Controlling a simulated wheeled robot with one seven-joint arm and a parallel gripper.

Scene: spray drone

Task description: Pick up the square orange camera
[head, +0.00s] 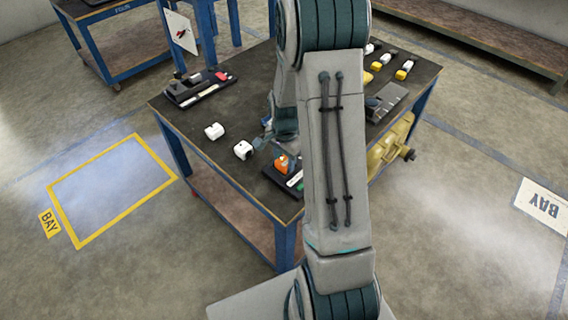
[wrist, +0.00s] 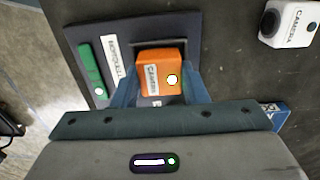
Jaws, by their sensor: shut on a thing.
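The square orange camera (wrist: 160,72) is a small orange block with a white label reading CAMERA and a pale round spot. In the wrist view it sits between the two blue fingers of my gripper (wrist: 160,88), which are shut on it. It is over or in a dark square recess of a black tray (wrist: 185,25); I cannot tell if it is lifted clear. In the head view the orange camera (head: 281,164) shows beside my arm at the front of the table, partly hidden along with the tray.
A green battery (wrist: 92,70) lies in the tray, left of the camera. A white camera (wrist: 290,24) is on the table to the right. Two white blocks (head: 242,150) lie on the dark table (head: 190,125). Another black tray (head: 200,88) and yellow-and-white pieces (head: 404,70) are farther back.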

